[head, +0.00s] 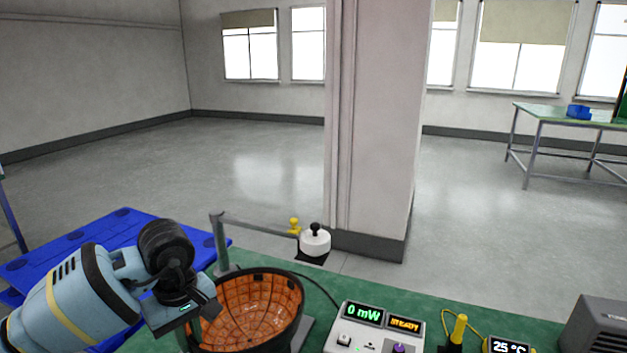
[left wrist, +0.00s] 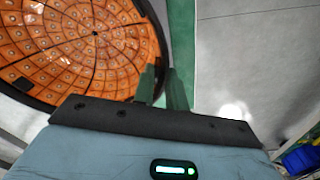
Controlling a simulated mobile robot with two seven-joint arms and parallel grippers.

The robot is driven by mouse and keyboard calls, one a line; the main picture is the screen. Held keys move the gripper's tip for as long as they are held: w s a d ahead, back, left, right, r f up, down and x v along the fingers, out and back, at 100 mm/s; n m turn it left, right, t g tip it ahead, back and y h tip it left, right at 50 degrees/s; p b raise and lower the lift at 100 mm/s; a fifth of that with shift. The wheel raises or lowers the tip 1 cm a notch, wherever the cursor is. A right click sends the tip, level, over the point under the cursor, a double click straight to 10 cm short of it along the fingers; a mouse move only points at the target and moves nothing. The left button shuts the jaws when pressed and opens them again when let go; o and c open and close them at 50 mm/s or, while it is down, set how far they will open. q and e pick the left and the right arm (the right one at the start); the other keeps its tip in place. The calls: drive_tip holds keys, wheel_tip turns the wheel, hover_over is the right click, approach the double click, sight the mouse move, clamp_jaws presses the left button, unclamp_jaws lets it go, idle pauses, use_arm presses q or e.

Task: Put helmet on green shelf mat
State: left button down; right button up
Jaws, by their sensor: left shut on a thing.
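The helmet (head: 250,310) is a bowl with a black rim and an orange tiled lining, its open side facing up in the head view. It also fills the upper left of the left wrist view (left wrist: 75,45). My left gripper (head: 212,308) is at the helmet's left edge in the head view. In the left wrist view its two fingers (left wrist: 163,88) are shut on the black rim. A green mat surface (head: 455,298) runs along the bottom of the head view; I cannot tell whether it is the shelf mat. My right gripper is not in view.
A meter box (head: 377,328) stands right of the helmet, with a yellow-handled probe (head: 458,330), a temperature display (head: 508,345) and a grey box (head: 598,325) beyond. A metal post and arm (head: 220,243) with a white knob part (head: 314,242) stand behind. A blue pallet (head: 95,245) is left.

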use_arm(q)
drive_tip(key=s+d+f+m, duration=0.1)
drive_tip(key=s+d+m, duration=0.1)
drive_tip(key=s+m, duration=0.7)
drive_tip(key=s+p, duration=0.1)
drive_tip(key=s, duration=0.2)
drive_tip(key=shift+f, duration=0.15)
